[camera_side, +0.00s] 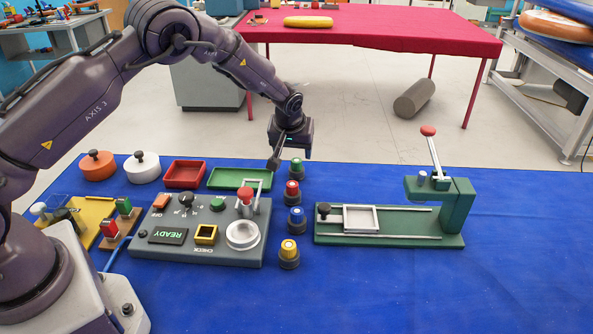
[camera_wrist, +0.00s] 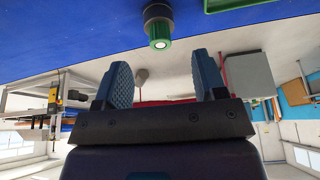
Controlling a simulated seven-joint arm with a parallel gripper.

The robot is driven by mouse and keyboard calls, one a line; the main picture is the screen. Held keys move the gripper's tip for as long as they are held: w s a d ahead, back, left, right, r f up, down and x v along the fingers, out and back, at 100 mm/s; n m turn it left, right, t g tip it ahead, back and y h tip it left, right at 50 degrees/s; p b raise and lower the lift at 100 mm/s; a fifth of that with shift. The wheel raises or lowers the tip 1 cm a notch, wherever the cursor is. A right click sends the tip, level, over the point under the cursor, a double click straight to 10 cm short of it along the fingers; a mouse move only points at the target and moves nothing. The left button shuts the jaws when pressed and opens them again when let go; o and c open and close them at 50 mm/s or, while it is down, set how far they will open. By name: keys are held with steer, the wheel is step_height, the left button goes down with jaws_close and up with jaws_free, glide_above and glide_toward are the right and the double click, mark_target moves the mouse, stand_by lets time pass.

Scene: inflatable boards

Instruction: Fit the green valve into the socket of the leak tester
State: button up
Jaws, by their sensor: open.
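The green valve (camera_side: 297,166) stands upright in a dark round holder, at the far end of a row of valves. The wrist view shows the same green valve (camera_wrist: 160,32) ahead of my fingers, roughly centred between them. My gripper (camera_side: 275,164) is just left of the valve in the side view, fingers pointing down. In the wrist view my gripper (camera_wrist: 163,78) is open, with nothing between its two blue fingers. The leak tester (camera_side: 205,252) is a grey box with a READY display. A white round ring (camera_side: 243,235), possibly its socket, appears empty.
Red (camera_side: 292,189), blue (camera_side: 296,219) and yellow (camera_side: 289,251) valves stand nearer in the row. A tester lever with a red knob (camera_side: 245,195) rises close by. A green tray (camera_side: 238,179) lies behind it. A green press (camera_side: 455,215) stands right; blue cloth around it is clear.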

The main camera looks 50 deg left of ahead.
mark_target(296, 161)
steer(key=shift+x, duration=3.55)
steer(key=shift+w+r, duration=0.1)
steer(key=shift+w, duration=0.05)
steer(key=c, duration=0.9)
